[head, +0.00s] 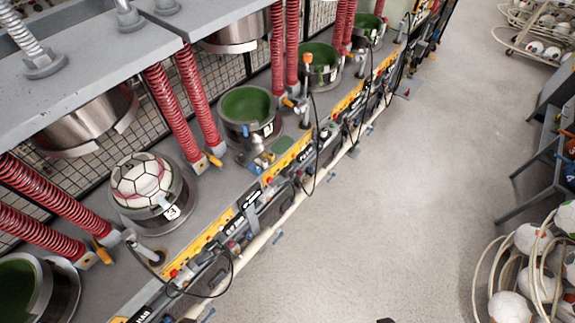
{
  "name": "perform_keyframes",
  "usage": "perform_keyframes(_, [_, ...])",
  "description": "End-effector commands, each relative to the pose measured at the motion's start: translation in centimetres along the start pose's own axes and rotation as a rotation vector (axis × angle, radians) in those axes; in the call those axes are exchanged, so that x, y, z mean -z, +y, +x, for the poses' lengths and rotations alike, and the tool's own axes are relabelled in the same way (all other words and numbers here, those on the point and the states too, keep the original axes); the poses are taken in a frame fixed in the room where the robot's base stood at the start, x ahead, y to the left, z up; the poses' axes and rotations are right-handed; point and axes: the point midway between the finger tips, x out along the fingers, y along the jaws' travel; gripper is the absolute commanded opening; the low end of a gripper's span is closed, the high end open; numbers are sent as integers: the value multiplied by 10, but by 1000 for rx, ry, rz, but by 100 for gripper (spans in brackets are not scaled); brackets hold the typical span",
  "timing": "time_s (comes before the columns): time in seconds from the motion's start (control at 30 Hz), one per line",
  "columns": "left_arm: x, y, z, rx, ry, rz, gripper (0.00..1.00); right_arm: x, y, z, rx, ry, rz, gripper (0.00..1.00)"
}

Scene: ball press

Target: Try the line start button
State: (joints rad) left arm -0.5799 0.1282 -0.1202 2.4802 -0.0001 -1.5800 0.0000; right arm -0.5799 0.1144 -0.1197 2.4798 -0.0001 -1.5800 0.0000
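Yellow control panels (290,158) with small buttons run along the front edge of the press line. A nearer yellow panel (195,252) carries a small red button (173,273) at its lower end. The labels are too small to read, so I cannot tell which button is the line start button. Neither of my grippers can be made out. A small dark piece shows at the bottom edge, too little to identify.
A white and red ball (142,180) sits in a press mould; other moulds, such as the green-lined one (246,104), look empty. Red springs (170,110) stand between them. Black cables hang along the front rail. Grey floor (390,200) is clear; ball racks (480,280) stand at right.

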Motion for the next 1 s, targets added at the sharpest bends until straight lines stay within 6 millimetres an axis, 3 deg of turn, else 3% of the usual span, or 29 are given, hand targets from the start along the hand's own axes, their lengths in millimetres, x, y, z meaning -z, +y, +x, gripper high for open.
perform_keyframes(0.2, [0,0,0,-1,0,-1,41,0,0,0,0,0,0,43])
perform_keyframes(0.63, [1,4,0,-10,2,-13,0,0,2,0,-6,-1,-9,43])
perform_keyframes(1.0, [1,3,0,-7,2,-9,0,0,3,0,-7,-1,-10,43])
